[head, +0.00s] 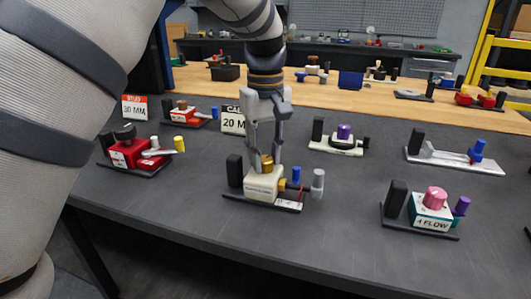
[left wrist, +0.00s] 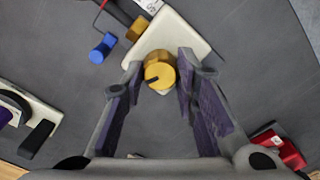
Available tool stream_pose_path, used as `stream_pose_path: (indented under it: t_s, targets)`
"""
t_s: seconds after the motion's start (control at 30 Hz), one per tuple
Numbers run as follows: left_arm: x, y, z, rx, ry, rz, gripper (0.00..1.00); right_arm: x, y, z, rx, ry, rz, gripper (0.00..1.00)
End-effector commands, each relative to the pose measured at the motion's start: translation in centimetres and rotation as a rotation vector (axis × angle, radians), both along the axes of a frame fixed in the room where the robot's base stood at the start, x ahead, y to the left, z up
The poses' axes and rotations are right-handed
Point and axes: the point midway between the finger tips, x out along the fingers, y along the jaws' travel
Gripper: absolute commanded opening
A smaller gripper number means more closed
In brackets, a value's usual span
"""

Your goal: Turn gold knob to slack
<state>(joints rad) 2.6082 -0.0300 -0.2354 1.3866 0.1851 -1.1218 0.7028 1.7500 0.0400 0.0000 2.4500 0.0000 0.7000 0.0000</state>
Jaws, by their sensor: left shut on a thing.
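The gold knob (head: 267,163) stands on top of a cream valve box (head: 262,186) on a black base plate near the middle of the table. In the left wrist view the gold knob (left wrist: 159,72) shows a dark mark on its face, toward the lower left. My left gripper (head: 265,158) points down from above with its fingers on either side of the knob, shut on it. The fingertips also show beside the knob in the left wrist view (left wrist: 159,66). Markings for slack are not readable. My right gripper is not in view.
Beside the knob stand a blue knob (head: 297,175) and a grey handle (head: 318,183). A black block (head: 234,170) rises to the left. A red valve unit (head: 128,153) is further left, and a teal one with a pink knob (head: 433,208) is right. The table front is clear.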

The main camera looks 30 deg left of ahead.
Motion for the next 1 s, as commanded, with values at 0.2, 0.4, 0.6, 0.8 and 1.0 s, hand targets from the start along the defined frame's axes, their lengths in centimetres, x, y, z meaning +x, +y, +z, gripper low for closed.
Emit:
stream_pose_path:
  t_s: [0.2,0.4,0.6,0.8,1.0]
  targets:
    - [-0.1,0.0,-0.1,0.001,0.003,0.0,0.0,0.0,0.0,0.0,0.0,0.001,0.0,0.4]
    - [-0.1,0.0,-0.1,0.0,0.004,0.0,0.48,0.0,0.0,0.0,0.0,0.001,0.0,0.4]
    - [0.0,0.0,-0.1,0.0,0.002,-0.001,0.48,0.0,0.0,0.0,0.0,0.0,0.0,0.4]
    - [0.1,0.0,1.6,0.0,-0.003,-0.001,0.48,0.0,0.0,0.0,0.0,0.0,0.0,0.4]
    - [0.1,0.0,7.0,0.001,-0.004,-0.002,0.48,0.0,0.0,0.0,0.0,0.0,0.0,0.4]
